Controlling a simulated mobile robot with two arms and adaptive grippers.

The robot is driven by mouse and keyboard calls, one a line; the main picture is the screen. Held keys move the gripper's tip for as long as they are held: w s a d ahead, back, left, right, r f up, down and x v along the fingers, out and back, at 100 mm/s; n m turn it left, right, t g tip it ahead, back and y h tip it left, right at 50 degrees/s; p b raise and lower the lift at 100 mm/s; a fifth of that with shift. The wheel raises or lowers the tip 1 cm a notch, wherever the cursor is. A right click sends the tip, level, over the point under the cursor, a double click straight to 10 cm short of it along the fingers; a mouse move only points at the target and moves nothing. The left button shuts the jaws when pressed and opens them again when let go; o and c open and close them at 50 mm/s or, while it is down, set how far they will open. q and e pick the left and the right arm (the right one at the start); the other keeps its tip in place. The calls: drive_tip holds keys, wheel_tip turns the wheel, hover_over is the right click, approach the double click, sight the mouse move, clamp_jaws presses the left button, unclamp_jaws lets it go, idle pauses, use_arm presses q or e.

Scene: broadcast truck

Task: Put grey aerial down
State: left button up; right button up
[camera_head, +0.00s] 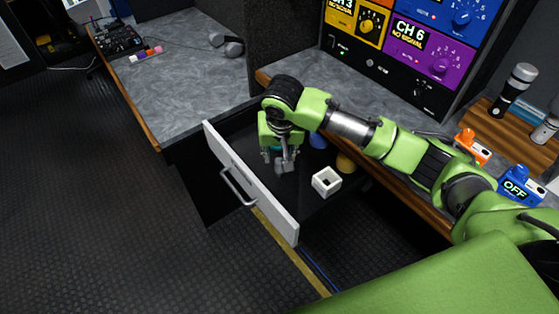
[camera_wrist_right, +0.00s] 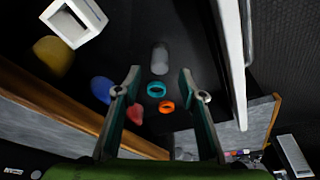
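My right gripper (camera_head: 280,158) points down into the open drawer. In the right wrist view its two fingers (camera_wrist_right: 160,88) stand apart with nothing clamped between them. A short grey cylinder (camera_wrist_right: 160,58), perhaps the grey aerial, shows just beyond the fingertips with clear gaps on both sides. It seems to be at the drawer floor, but I cannot tell its exact height. A teal ring (camera_wrist_right: 156,90) and an orange ring (camera_wrist_right: 167,107) show between the fingers, near the cylinder. In the head view the gripper partly hides this area. My left gripper is not in view.
The drawer's white front (camera_head: 250,185) stands left of my gripper. Inside are a white hollow block (camera_head: 326,181), a yellow item (camera_head: 345,163) and a blue item (camera_head: 318,141); a red item (camera_wrist_right: 135,113) shows in the wrist view. The counter (camera_head: 190,85) lies behind.

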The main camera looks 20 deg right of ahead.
drive_tip(key=v, duration=0.4)
idle(1.2)
